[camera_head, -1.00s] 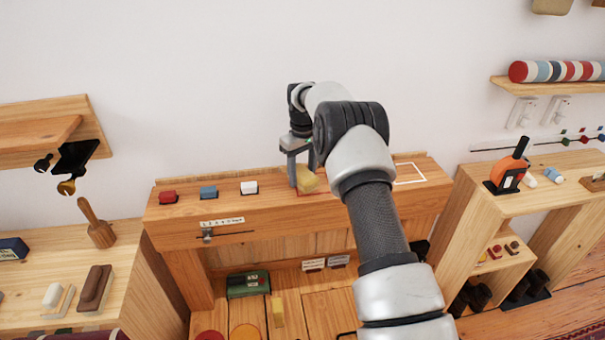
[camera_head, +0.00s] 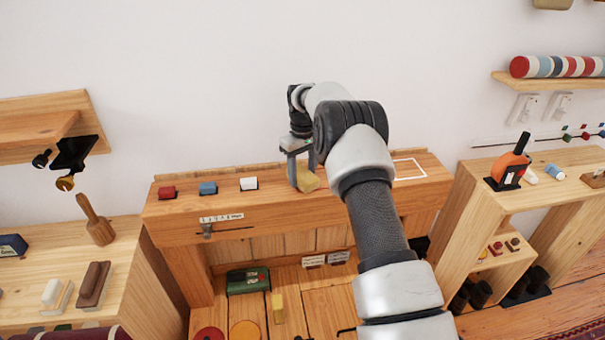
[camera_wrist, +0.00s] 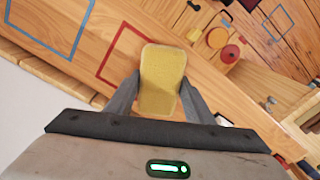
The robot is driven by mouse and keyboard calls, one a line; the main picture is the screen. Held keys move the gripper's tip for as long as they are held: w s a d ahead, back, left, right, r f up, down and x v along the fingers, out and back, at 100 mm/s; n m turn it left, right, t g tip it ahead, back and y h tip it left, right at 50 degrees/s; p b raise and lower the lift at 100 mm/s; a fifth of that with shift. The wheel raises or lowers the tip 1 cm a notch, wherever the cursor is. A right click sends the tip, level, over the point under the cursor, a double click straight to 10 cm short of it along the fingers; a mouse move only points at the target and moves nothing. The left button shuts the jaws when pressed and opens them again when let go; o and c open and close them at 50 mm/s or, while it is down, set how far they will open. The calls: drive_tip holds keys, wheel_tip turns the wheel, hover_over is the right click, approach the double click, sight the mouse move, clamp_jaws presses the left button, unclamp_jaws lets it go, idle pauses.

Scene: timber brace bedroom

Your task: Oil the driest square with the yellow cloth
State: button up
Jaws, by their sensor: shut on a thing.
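My gripper (camera_head: 300,172) is over the top of the wooden bench (camera_head: 265,207), shut on the yellow cloth (camera_head: 308,182), which looks like a thick pad. In the wrist view the cloth (camera_wrist: 163,72) sits between the two fingers of my gripper (camera_wrist: 160,86). It covers part of a red-outlined square (camera_wrist: 117,42) on the wood. A blue-outlined square (camera_wrist: 73,42) lies left of it there. In the head view a white-outlined square (camera_head: 424,168) is right of my arm. My arm hides the bench between. I cannot tell whether the cloth touches the wood, or which square is driest.
Red (camera_head: 167,192), blue (camera_head: 208,188) and white (camera_head: 248,184) blocks stand left on the bench top. A slider scale (camera_head: 221,218) is on its front. A green box (camera_head: 248,281) stands on the lower surface. Shelves flank the bench on both sides.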

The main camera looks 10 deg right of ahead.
sight(324, 181)
drive_tip(key=shift+d+r, duration=0.1)
drive_tip(key=shift+d, duration=3.25)
drive_tip(key=shift+d+f, duration=0.15)
drive_tip(key=shift+f, duration=0.05)
drive_tip(key=shift+a+r+p, duration=0.2)
drive_tip(key=shift+a+p, duration=0.1)
drive_tip(key=shift+a, duration=3.15)
drive_tip(key=shift+w+a, duration=0.1)
drive_tip(key=shift+w, duration=0.15)
drive_tip(key=shift+w+p, duration=0.8)
drive_tip(key=shift+w, duration=0.1)
drive_tip(key=shift+d+f, duration=0.2)
drive_tip(key=shift+d, duration=1.7)
